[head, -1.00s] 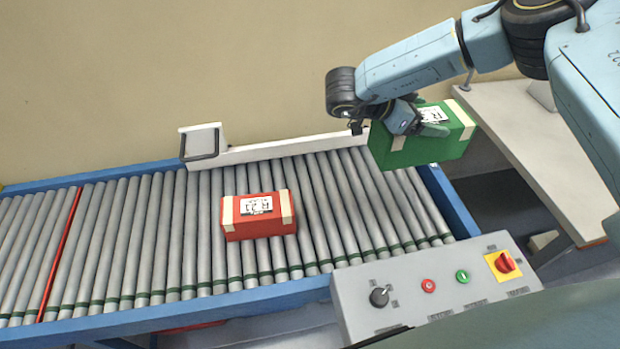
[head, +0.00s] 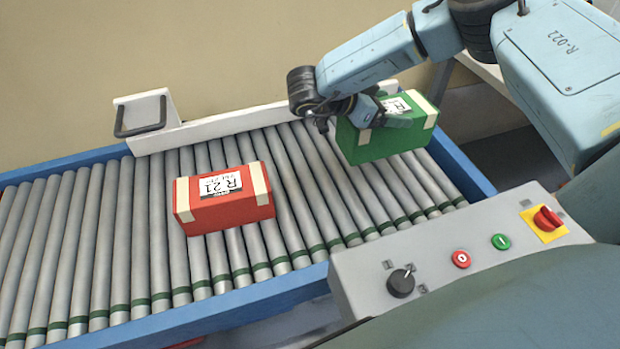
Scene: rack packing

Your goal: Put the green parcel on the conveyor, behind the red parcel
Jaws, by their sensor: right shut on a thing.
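The green parcel (head: 385,144) has cream tape on its ends and a white label on top. My right gripper (head: 383,118) is shut on it and holds it over the right part of the conveyor (head: 310,235). I cannot tell whether its underside touches the rollers. The red parcel (head: 222,211) rests on the rollers to the left, with a label reading R 21. A gap of bare rollers lies between the two parcels. My left gripper is not in view.
A grey control box (head: 440,265) with a knob and buttons stands at the conveyor's front right. A white guide rail (head: 220,127) with a bracket (head: 140,118) runs along the back edge. Rollers left of the red parcel are clear.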

